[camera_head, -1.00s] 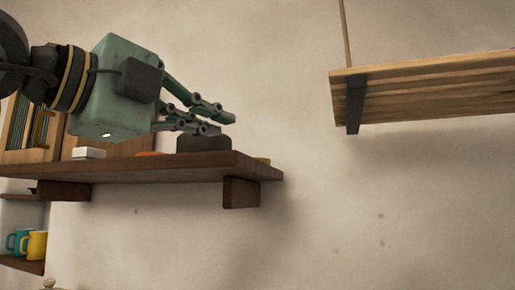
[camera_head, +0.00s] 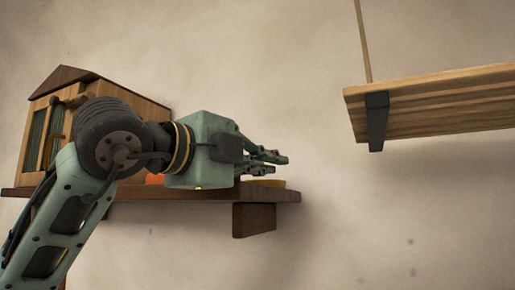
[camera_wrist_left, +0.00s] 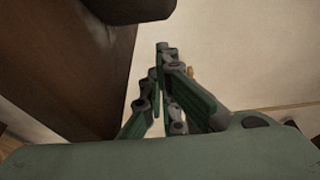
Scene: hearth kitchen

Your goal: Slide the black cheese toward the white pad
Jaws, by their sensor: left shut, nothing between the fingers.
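My left gripper (camera_head: 284,159) is shut and empty, just above the right end of the dark brown shelf (camera_head: 205,194). Its closed fingertips also show in the left wrist view (camera_wrist_left: 162,48). A dark block, seemingly the black cheese (camera_wrist_left: 130,9), shows at the top edge of the left wrist view, beyond the fingertips and apart from them in the picture. In the head view I cannot make it out behind the gripper. The white pad does not show in either view now; my left arm covers part of the shelf. My right gripper is not in view.
A wooden house-shaped box (camera_head: 95,105) stands on the shelf's left part. A lighter wooden shelf (camera_head: 440,105) hangs at the right; bare wall lies between.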

